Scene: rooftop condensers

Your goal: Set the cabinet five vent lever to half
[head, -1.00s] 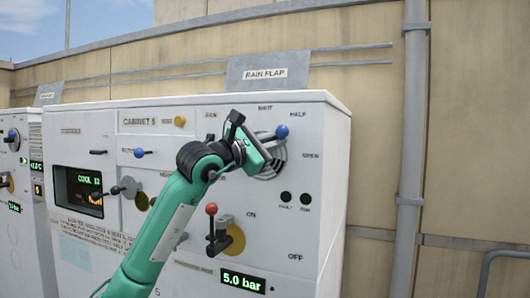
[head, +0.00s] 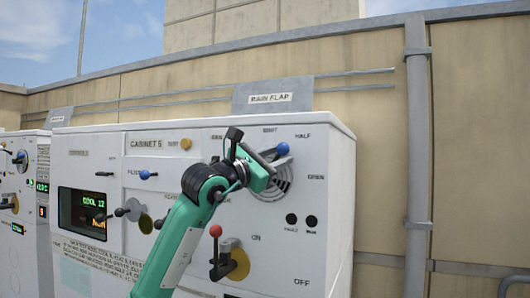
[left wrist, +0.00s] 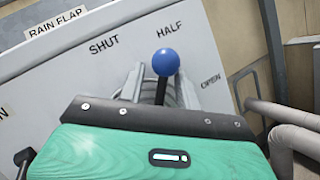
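Cabinet five (head: 325,245) is a white panel labelled "CABINET 5". Its vent lever (head: 282,149) has a blue ball knob and stands in front of a round slotted vent (head: 285,182) at the upper right. In the left wrist view the blue knob (left wrist: 166,62) is just below the "HALF" label, between "SHUT" and "OPEN". My left gripper (head: 265,166) is at the vent, just left of and below the knob. Its body covers the lower lever in the left wrist view. My right gripper is out of view.
A red-knobbed lever (head: 216,232) on a yellow disc is below the vent. A blue-knobbed lever (head: 146,175) and a display (head: 83,213) are further left. Another cabinet (head: 22,200) stands at the far left. A grey pipe (head: 419,150) runs up the wall at right.

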